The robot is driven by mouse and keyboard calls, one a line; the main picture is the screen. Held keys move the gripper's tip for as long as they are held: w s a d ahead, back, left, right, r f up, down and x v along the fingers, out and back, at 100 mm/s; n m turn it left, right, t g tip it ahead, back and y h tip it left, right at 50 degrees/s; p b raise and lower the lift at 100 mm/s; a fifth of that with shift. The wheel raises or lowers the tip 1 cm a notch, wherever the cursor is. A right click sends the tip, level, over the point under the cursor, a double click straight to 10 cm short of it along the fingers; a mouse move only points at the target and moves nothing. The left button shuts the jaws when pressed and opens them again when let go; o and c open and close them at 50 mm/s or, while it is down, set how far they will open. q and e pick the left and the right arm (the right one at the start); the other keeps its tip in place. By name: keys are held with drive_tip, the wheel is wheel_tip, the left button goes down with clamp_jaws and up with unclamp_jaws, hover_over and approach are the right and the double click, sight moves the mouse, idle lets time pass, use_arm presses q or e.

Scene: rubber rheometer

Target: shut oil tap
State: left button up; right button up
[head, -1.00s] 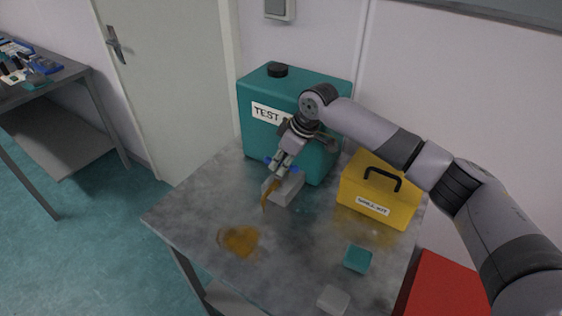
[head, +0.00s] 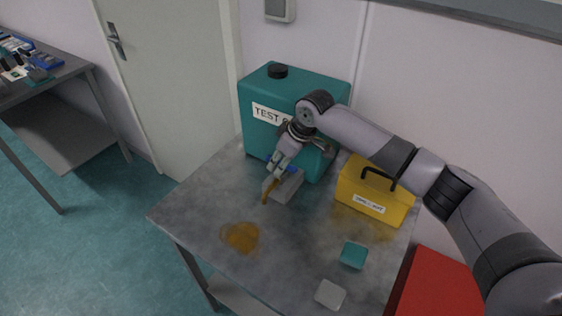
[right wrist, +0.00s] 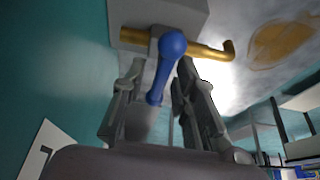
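The teal tank (head: 300,92) with a "TEST" label stands at the back of the grey table. Low at its front, a brass tap pipe (right wrist: 206,51) with a bent spout crosses a grey block (right wrist: 150,12); the block also shows in the head view (head: 287,188). The tap's blue lever (right wrist: 164,75) points toward the wrist camera. My right gripper (right wrist: 160,82) has its fingers apart, one on each side of the lever; whether they touch it is unclear. It also shows in the head view (head: 276,166), at the tap. My left gripper is out of view.
An amber oil puddle (head: 240,238) lies on the table (head: 195,205). A yellow spill kit (head: 372,190) stands right of the tank. A teal block (head: 354,255) and a pale block (head: 330,294) lie toward the front. A red box (head: 437,285) is beside the table.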

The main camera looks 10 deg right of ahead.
drive_tip(key=shift+r, duration=0.1)
drive_tip(key=v, duration=1.2)
drive_tip(key=shift+w, duration=0.1)
